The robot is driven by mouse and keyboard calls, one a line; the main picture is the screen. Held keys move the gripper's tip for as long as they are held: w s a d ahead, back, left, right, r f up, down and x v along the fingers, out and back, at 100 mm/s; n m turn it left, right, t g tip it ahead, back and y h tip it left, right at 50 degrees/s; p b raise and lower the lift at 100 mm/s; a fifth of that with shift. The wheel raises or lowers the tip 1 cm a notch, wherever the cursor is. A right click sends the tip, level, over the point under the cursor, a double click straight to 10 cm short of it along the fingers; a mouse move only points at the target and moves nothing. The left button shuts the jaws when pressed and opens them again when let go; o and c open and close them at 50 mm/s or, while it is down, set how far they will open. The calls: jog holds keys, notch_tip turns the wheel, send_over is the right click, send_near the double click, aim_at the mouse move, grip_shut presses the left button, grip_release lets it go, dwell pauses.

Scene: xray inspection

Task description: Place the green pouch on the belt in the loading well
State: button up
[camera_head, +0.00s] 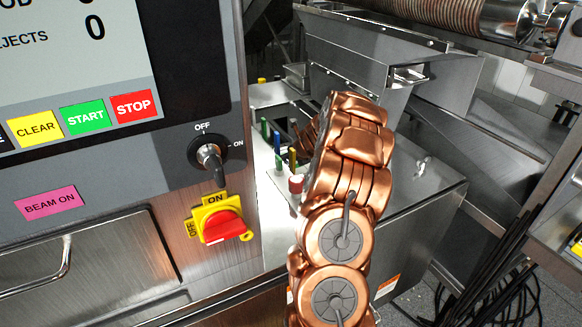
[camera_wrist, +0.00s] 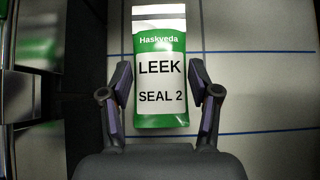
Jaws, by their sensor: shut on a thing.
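The green pouch (camera_wrist: 160,42) shows in the wrist view, green and white with the words "LEEK" and "SEAL 2". My gripper (camera_wrist: 160,82) is shut on the pouch, with one finger along each side. Beyond the pouch is a pale grey flat surface (camera_wrist: 262,92) with blue lines across it, which may be the belt. I cannot tell whether the pouch touches it. In the head view my copper arm hides my gripper and the pouch. I cannot make out the loading well there.
A control panel with a red-and-yellow switch (camera_head: 223,226) stands close at the left. A steel chute (camera_head: 365,65) stands behind. Dark cables (camera_head: 500,295) hang at the lower right.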

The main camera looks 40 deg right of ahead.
jog(key=shift+f, duration=1.85)
jog(key=shift+f+b, duration=0.1)
jog(key=shift+b, duration=0.2)
jog(key=o, duration=1.3)
jog(key=shift+s+r, duration=0.2)
jog(key=shift+r, duration=0.1)
jog(key=v, duration=1.1)
jog(key=shift+s+a+r, duration=0.1)
jog(key=shift+s+r, duration=0.1)
